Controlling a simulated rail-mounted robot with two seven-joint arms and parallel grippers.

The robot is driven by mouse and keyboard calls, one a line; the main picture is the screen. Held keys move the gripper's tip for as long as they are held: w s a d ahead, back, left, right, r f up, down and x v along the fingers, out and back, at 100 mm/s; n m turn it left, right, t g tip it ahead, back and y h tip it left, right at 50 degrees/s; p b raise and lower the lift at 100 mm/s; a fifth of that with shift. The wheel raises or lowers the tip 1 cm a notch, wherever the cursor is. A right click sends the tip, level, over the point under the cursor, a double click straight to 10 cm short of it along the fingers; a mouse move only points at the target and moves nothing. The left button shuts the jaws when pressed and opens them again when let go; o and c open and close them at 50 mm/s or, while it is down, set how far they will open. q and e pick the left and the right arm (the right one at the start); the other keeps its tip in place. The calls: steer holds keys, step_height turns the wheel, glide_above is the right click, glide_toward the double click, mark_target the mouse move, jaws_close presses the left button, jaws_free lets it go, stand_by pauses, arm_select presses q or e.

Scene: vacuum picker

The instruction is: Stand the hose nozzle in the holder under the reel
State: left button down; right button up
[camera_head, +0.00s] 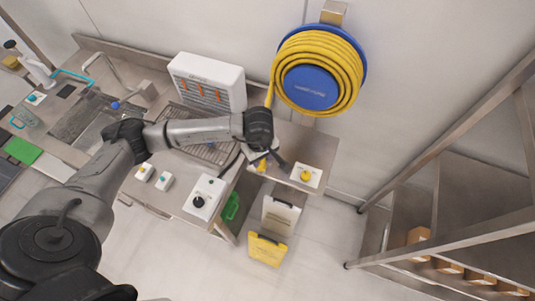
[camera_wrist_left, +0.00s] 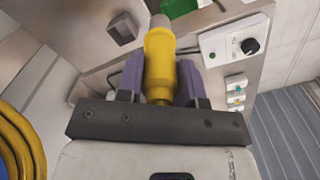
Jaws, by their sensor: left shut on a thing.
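The blue hose reel (camera_head: 310,87) is on the wall, wound with yellow hose (camera_head: 350,70). The hose also shows at the left edge of the left wrist view (camera_wrist_left: 18,135). My left gripper (camera_head: 263,160) is below the reel, over the right end of the counter. In the left wrist view its two purple-grey fingers (camera_wrist_left: 160,82) are shut on the yellow hose nozzle (camera_wrist_left: 160,58), whose paler end points away from the wrist. A small square-framed grey piece (camera_wrist_left: 122,28) is beside the nozzle, apart from it; I cannot tell whether it is the holder. My right gripper is not in view.
A white box with a yellow knob (camera_head: 305,176) is right of my gripper. A white box with a black knob (camera_head: 204,197) is on the counter front. A white slatted unit (camera_head: 208,80) stands behind my arm. A metal frame (camera_head: 450,130) is at right.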

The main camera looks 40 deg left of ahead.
arm_select(q)
steer(key=w+a+f+p, duration=0.2)
steer(key=w+a+f, duration=0.2)
steer(key=w+f, duration=0.4)
steer(key=shift+w+a+f, duration=0.2)
steer(key=shift+a+f, duration=0.05)
steer(key=shift+f, duration=0.55)
steer(key=shift+f, duration=0.15)
steer(key=c, duration=1.2)
jaws_free()
steer(key=o, duration=0.4)
steer(key=shift+o, duration=0.2)
